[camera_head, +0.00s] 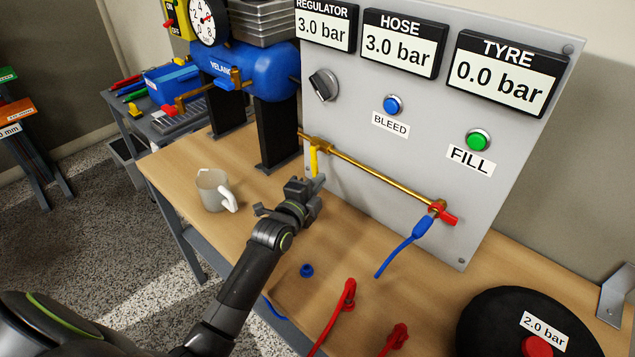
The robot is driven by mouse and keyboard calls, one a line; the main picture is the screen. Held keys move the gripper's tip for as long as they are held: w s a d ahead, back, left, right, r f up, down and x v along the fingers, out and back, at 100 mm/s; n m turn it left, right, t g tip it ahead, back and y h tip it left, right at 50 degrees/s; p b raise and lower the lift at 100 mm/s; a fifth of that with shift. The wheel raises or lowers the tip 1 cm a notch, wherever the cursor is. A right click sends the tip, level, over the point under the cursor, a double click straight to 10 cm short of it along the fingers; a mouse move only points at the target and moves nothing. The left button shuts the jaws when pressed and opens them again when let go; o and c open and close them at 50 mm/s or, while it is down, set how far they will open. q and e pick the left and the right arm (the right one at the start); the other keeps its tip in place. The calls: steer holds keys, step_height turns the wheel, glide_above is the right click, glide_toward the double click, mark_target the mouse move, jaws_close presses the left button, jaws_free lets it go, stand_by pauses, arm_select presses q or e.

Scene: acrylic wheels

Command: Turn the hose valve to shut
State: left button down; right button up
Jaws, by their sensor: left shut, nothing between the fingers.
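A brass pipe (375,170) runs along the lower part of the grey panel (345,120). At its left end is a valve with a yellow lever (313,160) that hangs down, across the line of the pipe. At its right end is a red fitting (446,217) with a blue hose (405,245) hanging from it. My left gripper (319,183) is shut and empty, just below the yellow lever. I cannot tell whether it touches the lever. The HOSE display (400,45) reads 3.0 bar. My right gripper is out of view.
A white mug (212,190) stands left of my left gripper. A blue compressor (255,75) stands behind it. The panel also has a black knob (323,85), BLEED button (393,104) and FILL button (478,140). Red hoses (335,318) and a black wheel (490,320) are in front.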

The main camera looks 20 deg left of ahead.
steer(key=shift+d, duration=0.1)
arm_select(q)
steer(key=shift+w+a+f+m+b, duration=0.1)
steer(key=shift+a+f+m+b, duration=0.25)
steer(key=shift+b, duration=0.65)
steer(key=shift+w+a+r+m+b, duration=0.1)
steer(key=shift+a+m+b, duration=0.2)
steer(key=shift+b, duration=0.1)
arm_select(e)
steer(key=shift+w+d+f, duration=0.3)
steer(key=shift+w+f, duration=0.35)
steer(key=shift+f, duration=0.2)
